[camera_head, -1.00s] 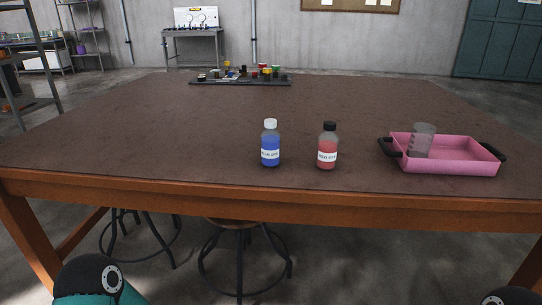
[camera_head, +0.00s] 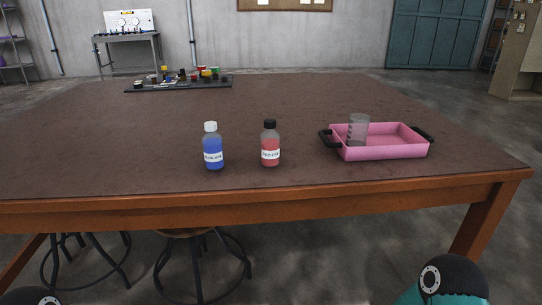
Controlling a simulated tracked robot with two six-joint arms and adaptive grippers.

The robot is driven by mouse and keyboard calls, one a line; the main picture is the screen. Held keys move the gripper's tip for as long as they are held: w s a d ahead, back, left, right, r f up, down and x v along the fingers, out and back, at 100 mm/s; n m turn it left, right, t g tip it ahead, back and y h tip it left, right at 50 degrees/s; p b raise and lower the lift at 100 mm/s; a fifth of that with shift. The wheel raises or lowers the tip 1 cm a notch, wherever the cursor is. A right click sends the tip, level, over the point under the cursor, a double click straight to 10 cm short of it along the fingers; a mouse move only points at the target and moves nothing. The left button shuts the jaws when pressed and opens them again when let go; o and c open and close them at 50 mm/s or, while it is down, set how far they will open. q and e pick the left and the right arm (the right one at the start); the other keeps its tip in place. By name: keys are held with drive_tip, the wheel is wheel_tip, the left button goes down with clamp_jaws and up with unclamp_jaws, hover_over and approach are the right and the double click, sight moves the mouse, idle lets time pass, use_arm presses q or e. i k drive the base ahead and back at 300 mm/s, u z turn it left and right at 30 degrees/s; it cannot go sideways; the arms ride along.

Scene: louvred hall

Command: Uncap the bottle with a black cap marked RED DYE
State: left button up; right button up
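The bottle with the black cap (camera_head: 270,146) stands upright near the front edge of the brown table. It holds red liquid, and its white label is too small to read surely. Its black cap (camera_head: 270,124) sits on top. A second bottle (camera_head: 212,147) with blue liquid, a white cap and a white label stands upright just to its left, apart from it. Neither gripper shows; only parts of my arms are at the bottom edge, well below the tabletop.
A pink tray (camera_head: 385,153) with black handles stands right of the bottles, with a clear beaker (camera_head: 358,130) in it. A dark board (camera_head: 178,86) with several small coloured items lies at the back left. The table (camera_head: 300,103) is otherwise clear. Stools (camera_head: 195,240) stand beneath it.

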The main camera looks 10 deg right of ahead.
sight(270, 140)
drive_tip(key=z, duration=0.05)
drive_tip(key=k, duration=0.55)
drive_tip(key=z, duration=0.5)
drive_tip(key=i, duration=1.05)
drive_tip(key=u, duration=0.5)
